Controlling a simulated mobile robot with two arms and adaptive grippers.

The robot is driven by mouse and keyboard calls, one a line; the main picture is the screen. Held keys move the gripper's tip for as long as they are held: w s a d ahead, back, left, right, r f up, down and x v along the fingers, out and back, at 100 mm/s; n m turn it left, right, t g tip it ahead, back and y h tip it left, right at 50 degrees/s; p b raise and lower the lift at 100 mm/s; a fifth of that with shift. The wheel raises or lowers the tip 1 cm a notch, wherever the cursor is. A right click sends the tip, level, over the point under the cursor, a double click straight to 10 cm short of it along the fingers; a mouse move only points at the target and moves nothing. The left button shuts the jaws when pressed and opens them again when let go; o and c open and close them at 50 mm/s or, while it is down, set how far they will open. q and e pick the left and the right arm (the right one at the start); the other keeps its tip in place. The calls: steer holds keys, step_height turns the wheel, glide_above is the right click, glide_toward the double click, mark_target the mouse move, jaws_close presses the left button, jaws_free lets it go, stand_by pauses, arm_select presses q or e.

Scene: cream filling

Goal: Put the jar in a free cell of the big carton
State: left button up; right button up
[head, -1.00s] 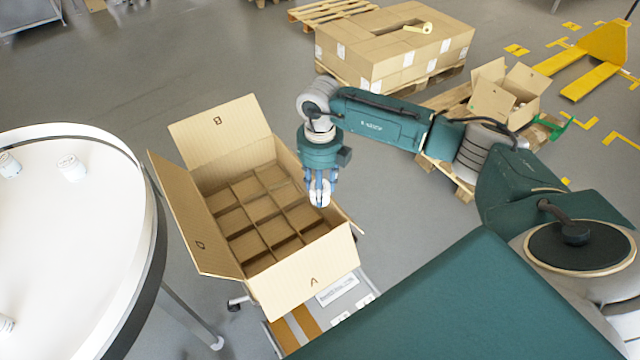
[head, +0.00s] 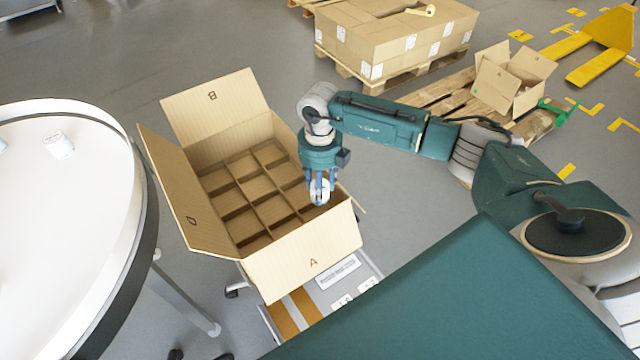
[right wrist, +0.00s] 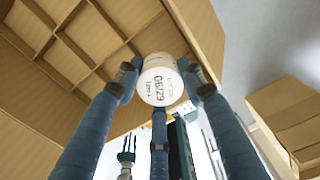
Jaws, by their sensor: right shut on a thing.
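The big carton (head: 313,262) stands open in the head view, with its flaps folded out and a cardboard grid of cells inside. The cells that I can see look empty; the right ones are partly hidden by my gripper. My right gripper (head: 320,190) points down over the right part of the carton and is shut on a white jar (head: 319,197). In the right wrist view the jar (right wrist: 160,82) sits between the blue fingers, its printed end facing the camera. The carton's dividers (right wrist: 75,40) show behind it.
A round white table (head: 60,230) with another white jar (head: 58,144) stands at the left. Behind are a pallet of closed cartons (head: 395,45), a small open box (head: 512,82) on a pallet and a yellow pallet jack (head: 600,50).

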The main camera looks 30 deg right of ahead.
steer(key=shift+f+b, duration=4.45)
steer(key=shift+f, duration=1.55)
steer(key=o, duration=1.3)
steer(key=shift+r, duration=0.1)
